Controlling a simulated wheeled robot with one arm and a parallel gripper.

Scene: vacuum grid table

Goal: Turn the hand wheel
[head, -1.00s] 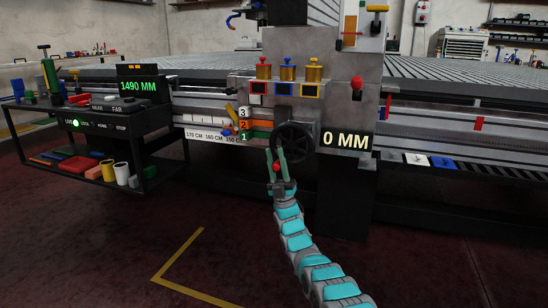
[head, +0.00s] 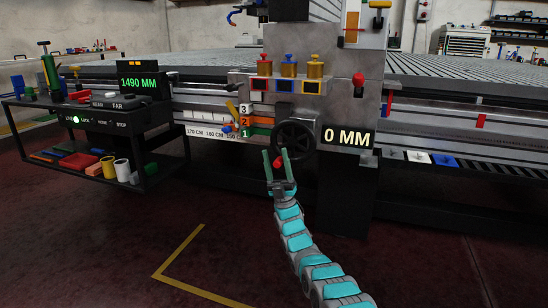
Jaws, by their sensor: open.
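The black spoked hand wheel (head: 306,124) is on the front of the grey machine block, left of the "0 MM" display (head: 347,138). My gripper (head: 275,156) is just below and in front of the wheel's lower left rim. Its two green fingers are open, pointing up, with nothing between them. A small red part (head: 278,163) shows at the gripper's base. From this view I cannot tell how far the fingertips are from the rim.
Numbered plates (head: 244,122) sit left of the wheel. Brass knobs (head: 289,67) stand above it, and a red knob (head: 358,79) is up right. A black cart (head: 100,133) with a "1490 MM" display (head: 139,82) stands left. The floor in front is clear, with yellow tape (head: 190,248).

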